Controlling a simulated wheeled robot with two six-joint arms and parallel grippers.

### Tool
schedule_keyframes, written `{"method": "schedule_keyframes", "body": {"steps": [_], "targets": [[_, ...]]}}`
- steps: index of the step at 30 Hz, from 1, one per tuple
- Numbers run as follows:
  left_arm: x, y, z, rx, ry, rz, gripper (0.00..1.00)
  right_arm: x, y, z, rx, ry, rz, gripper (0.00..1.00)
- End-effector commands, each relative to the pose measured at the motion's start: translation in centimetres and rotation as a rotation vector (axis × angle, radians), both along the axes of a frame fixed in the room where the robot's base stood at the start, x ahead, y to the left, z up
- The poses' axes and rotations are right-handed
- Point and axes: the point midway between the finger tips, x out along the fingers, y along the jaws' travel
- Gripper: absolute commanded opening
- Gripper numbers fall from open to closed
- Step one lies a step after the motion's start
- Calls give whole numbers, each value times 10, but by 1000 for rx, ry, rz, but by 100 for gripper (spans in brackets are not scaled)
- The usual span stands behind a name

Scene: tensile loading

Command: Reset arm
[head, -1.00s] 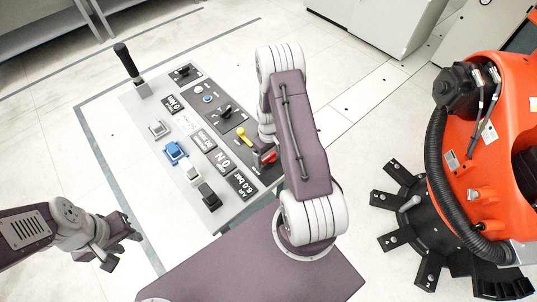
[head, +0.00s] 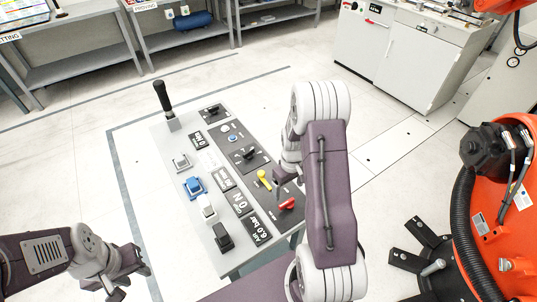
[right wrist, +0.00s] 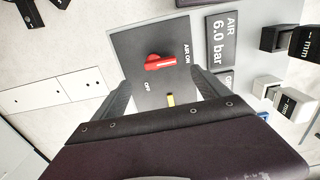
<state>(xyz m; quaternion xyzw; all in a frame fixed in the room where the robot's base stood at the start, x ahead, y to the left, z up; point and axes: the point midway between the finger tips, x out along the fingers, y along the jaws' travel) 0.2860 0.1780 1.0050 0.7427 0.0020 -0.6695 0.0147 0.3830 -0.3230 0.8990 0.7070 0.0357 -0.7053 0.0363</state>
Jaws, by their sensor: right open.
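My right gripper (head: 282,180) hangs over the right side of the control panel (head: 199,153), partly hidden by my own arm in the head view. In the right wrist view its two fingers (right wrist: 160,78) are apart and hold nothing. The red AIR ON/OFF handle (head: 287,204) lies just beyond them and also shows in the right wrist view (right wrist: 160,62). My left gripper (head: 132,275) is at the lower left, away from the panel, with its fingers apart and nothing between them.
The panel carries a black upright lever (head: 163,98), a yellow handle (head: 263,178), a blue switch (head: 195,186) and several other controls. An orange machine (head: 503,225) stands at the right. Shelves (head: 85,50) and white cabinets (head: 425,55) stand behind. Floor between is clear.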

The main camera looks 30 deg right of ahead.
Motion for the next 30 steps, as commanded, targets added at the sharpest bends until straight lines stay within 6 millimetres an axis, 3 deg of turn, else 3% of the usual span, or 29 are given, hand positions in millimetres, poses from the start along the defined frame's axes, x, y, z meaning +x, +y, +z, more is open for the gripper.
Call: {"method": "schedule_keyframes", "body": {"steps": [5, 7, 9, 11, 15, 18, 21, 23, 30], "targets": [[0, 0, 0, 0, 0, 0, 36, 1, 2, 0, 0, 0, 6, 85], [0, 0, 0, 0, 0, 0, 36, 10, 10, 8, -9, -22, 36, 85], [0, 0, 0, 0, 0, 0, 36, 28, 25, 33, -28, -78, 93, 85], [0, 0, 0, 0, 0, 0, 36, 33, 53, 62, -40, -130, 167, 85], [0, 0, 0, 0, 0, 0, 36, -2, 116, 110, -28, -192, 225, 85], [0, 0, 0, 0, 0, 0, 36, -46, 142, 121, -2, -189, 162, 85], [0, 0, 0, 0, 0, 0, 36, -86, 145, 112, 16, -135, 23, 85], [0, 0, 0, 0, 0, 0, 36, -99, 145, 106, 20, -99, -51, 85], [0, 0, 0, 0, 0, 0, 36, -98, 144, 106, 25, -99, -128, 85]]}}
